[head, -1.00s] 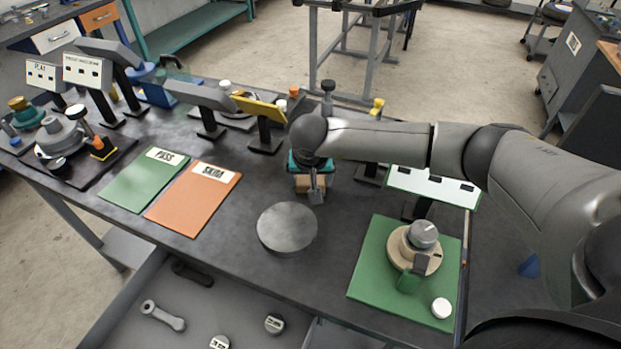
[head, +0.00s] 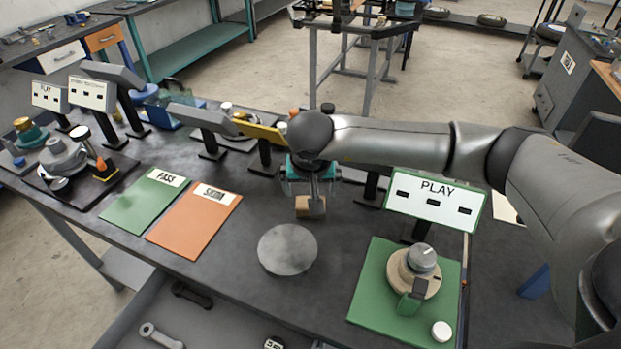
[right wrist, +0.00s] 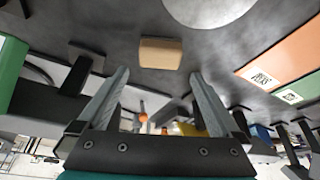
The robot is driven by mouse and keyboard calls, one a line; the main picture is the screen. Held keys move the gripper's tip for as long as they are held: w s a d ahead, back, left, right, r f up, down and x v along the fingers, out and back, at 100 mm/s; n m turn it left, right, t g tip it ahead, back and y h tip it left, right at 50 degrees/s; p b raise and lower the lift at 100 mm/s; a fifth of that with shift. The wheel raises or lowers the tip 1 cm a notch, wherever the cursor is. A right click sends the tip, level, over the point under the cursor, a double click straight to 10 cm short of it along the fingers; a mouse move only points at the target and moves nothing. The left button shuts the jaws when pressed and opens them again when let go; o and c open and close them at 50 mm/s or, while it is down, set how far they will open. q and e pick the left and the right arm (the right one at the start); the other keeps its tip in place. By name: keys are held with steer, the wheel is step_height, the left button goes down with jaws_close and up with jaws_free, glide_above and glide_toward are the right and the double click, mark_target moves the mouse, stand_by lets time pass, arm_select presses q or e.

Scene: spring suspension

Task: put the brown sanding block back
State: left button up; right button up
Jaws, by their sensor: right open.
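The brown sanding block (head: 303,206) lies on the dark bench top, just behind the round grey disc (head: 287,249). My right gripper (head: 315,207) points down over it, with a finger hiding part of the block's right side in the head view. In the right wrist view, the block (right wrist: 161,52) sits whole beyond the fingertips, between their lines and apart from both. The right gripper (right wrist: 160,75) is open and empty. My left gripper is not in view.
A green mat (head: 375,285) with a knobbed beige fixture lies front right, below a PLAY sign (head: 436,200). Green PASS (head: 145,205) and orange SKIDA-like (head: 195,225) panels lie left. Stands line the back. An open drawer (head: 200,310) is below the front edge.

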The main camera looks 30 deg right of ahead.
steer(key=shift+v, duration=2.1)
